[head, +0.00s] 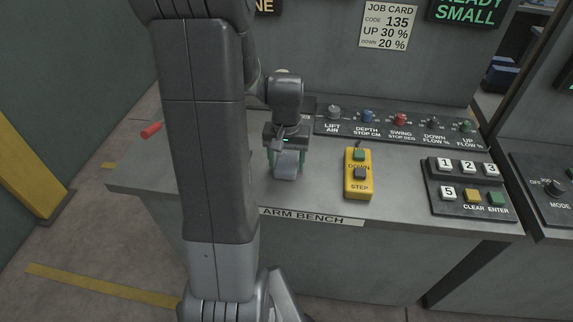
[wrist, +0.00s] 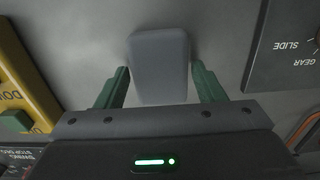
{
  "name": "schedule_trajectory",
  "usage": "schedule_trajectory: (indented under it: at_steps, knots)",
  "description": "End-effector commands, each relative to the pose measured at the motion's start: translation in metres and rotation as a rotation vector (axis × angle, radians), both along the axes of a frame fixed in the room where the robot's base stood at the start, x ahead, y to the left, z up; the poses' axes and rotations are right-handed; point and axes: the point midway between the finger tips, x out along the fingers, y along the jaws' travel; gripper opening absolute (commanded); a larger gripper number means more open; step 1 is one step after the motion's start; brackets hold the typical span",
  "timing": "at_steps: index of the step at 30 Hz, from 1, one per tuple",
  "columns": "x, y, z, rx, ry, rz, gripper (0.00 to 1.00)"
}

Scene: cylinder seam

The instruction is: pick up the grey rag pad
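The grey rag pad (wrist: 159,62) is a pale grey rounded block in the wrist view, lying between the two green fingers of my gripper (wrist: 159,88). A gap shows between the pad and each finger, so the gripper is open around it. In the head view my gripper (head: 286,160) points down over the bench, with the pad (head: 286,172) low between its fingers. My arm hides part of the bench to the left.
The grey arm bench (head: 315,195) carries a yellow pendant (head: 358,187) with a green and a dark button, right of my gripper. A knob panel (head: 384,130) and a keypad (head: 447,190) stand further right. A red object (head: 151,130) is at the left.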

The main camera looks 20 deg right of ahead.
Motion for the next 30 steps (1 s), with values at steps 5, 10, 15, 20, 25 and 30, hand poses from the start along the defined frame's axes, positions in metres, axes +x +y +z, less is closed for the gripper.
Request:
schedule_trajectory:
  at_steps: [5, 10, 15, 20, 25, 30]
  knots:
    - [0.000, 0.000, 0.000, 0.000, 0.000, 0.000, 0.32]
    - [0.000, 0.000, 0.000, 0.000, 0.000, 0.000, 0.32]
    - [0.001, 0.000, 0.009, -0.002, -0.003, 0.000, 0.32]
    - [0.001, -0.001, 0.036, -0.003, -0.006, 0.000, 0.32]
    - [0.001, -0.001, 0.071, -0.002, -0.006, 0.000, 0.32]
    - [0.001, 0.000, 0.093, -0.002, -0.003, 0.000, 0.32]
